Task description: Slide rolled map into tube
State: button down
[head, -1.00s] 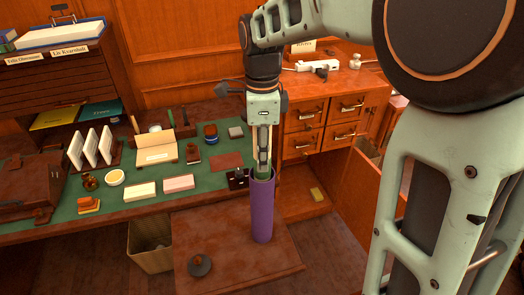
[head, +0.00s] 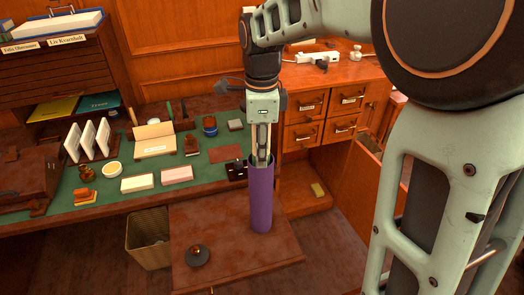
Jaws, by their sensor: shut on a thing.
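The purple tube (head: 261,203) stands upright on a low reddish-brown board in front of the desk. My gripper (head: 262,163) points straight down at its open top, with the fingertips at or just inside the mouth. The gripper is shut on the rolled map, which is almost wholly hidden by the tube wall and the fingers. How deep the map reaches inside cannot be seen. A round dark lid-like disc with a knob (head: 198,256) lies on the board, left of the tube.
A wastebasket (head: 149,237) stands left of the board (head: 233,262). A drawer cabinet (head: 318,113) rises at the right.

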jog(key=shift+s+d+f+g, duration=0.15)
jog(key=shift+s+f, duration=0.1)
jog(key=shift+f, duration=0.4)
jog(key=shift+s+d+f+g, duration=0.1)
jog(key=shift+s+f+g, duration=0.1)
jog(key=shift+f, duration=0.4)
jog(key=c, duration=1.7)
grip_release()
jog(key=shift+c, duration=0.2)
jog(key=o, duration=0.3)
jog(key=shift+w+a+f, duration=0.15)
jog(key=shift+w+f, duration=0.1)
jog(key=shift+w, duration=0.1)
jog(key=shift+o, duration=0.2)
jog(key=shift+s+r, duration=0.1)
jog(key=shift+r, duration=0.2)
notch_tip(320, 180, up, 12)
jog(key=shift+r, duration=0.1)
